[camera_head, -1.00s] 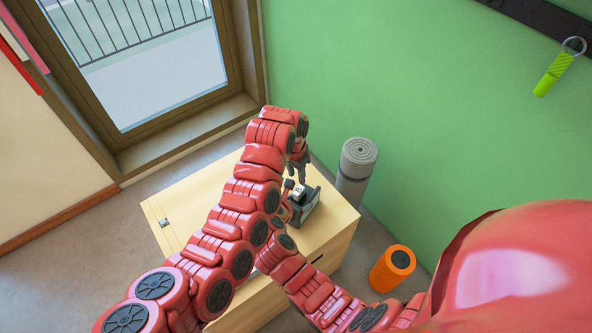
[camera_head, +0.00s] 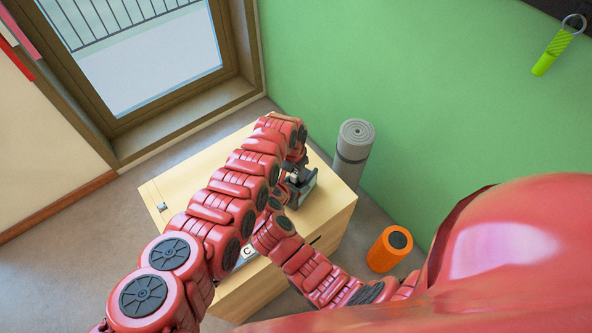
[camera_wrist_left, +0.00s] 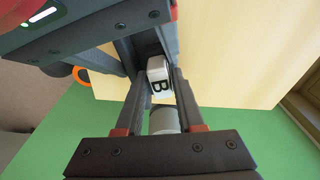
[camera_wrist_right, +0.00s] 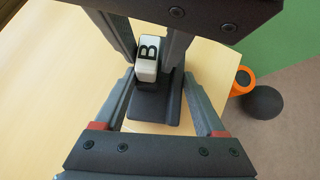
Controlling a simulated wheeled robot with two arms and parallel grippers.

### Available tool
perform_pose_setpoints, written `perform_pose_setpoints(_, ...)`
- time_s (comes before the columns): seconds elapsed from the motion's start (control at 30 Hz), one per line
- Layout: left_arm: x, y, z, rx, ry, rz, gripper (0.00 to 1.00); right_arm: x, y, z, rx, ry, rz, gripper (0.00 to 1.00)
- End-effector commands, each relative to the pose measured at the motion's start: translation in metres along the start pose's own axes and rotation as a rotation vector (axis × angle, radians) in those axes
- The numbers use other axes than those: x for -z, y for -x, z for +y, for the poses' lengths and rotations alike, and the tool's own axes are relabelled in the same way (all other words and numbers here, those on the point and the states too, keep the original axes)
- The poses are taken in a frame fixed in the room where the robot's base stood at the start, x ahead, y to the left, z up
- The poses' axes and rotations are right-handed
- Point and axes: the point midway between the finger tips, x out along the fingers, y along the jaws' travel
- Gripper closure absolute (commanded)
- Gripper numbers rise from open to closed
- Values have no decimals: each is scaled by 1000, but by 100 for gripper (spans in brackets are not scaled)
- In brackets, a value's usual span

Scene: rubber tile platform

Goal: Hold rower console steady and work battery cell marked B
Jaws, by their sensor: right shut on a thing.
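The rower console (camera_head: 304,189) is a dark grey block on a wooden cabinet, partly hidden by my arms in the head view. It also shows in the right wrist view (camera_wrist_right: 152,107). The white battery cell marked B (camera_wrist_right: 147,62) stands upright at the console, and it shows in the left wrist view (camera_wrist_left: 158,83). My left gripper (camera_wrist_left: 161,76) is open, its fingers on either side of the cell with narrow gaps. My right gripper (camera_wrist_right: 159,82) is shut on the console below the cell. The cell's lower end is hidden.
The wooden cabinet top (camera_head: 180,183) is clear to the left except for a small item (camera_head: 161,206) near its edge. A white piece marked C (camera_head: 247,253) lies near the front, partly covered by my arm. A grey rolled mat (camera_head: 353,150) and orange roller (camera_head: 389,249) stand on the floor.

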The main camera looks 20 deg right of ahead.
Motion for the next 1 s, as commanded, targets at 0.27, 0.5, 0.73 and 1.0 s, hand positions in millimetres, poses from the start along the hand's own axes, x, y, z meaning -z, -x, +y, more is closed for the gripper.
perform_pose_setpoints(0.27,0,0,0,0,0,0,83,1,0,0,-1,0,1,100)
perform_pose_setpoints(0.5,0,0,0,0,0,0,100,1,0,0,-1,1,1,100)
perform_pose_setpoints(0.73,0,0,0,-1,-1,0,100,1,0,0,-1,1,1,100)
perform_pose_setpoints(1.0,0,0,0,-1,-1,0,100,1,0,0,-1,1,1,100)
